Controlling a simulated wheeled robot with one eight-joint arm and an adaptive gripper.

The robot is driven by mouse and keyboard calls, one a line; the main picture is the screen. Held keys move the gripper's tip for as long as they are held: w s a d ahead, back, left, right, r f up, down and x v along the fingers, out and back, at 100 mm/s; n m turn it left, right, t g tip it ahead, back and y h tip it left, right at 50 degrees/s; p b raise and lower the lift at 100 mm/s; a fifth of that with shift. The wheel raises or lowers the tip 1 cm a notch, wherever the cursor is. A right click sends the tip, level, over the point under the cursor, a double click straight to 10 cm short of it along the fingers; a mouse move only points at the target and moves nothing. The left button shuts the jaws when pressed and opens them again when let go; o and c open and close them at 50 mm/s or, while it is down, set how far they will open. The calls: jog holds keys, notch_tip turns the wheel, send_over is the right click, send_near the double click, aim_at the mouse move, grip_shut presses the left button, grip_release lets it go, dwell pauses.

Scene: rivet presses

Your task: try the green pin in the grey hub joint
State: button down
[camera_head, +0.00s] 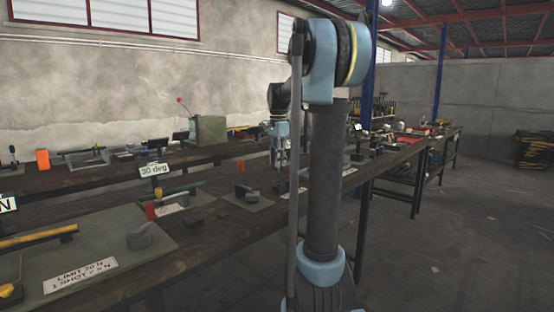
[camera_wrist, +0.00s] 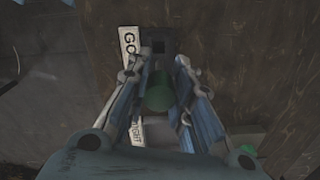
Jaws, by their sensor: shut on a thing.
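In the wrist view my gripper (camera_wrist: 160,72) is shut on the green pin (camera_wrist: 158,93), whose round end shows between the two fingers. A dark block (camera_wrist: 171,37) with a square opening lies just beyond the fingertips. I cannot tell whether the pin touches it, or whether this block is the grey hub joint. In the head view my gripper (camera_head: 277,132) is small and partly hidden behind my arm, over the bench.
A white strip (camera_wrist: 129,42) with partly covered lettering runs beside the block. In the head view, a "20 deg" sign (camera_head: 154,169), a limit card (camera_head: 81,275) and a green-grey machine box (camera_head: 208,130) stand on the long benches. Open floor (camera_head: 470,240) lies at the right.

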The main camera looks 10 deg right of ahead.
jog(key=shift+f, duration=2.4)
jog(key=shift+s+f, duration=0.1)
jog(key=shift+f, duration=1.7)
jog(key=c, duration=1.3)
grip_release()
jog(key=shift+c, duration=0.2)
notch_tip(320, 180, up, 12)
jog(key=shift+f, duration=0.1)
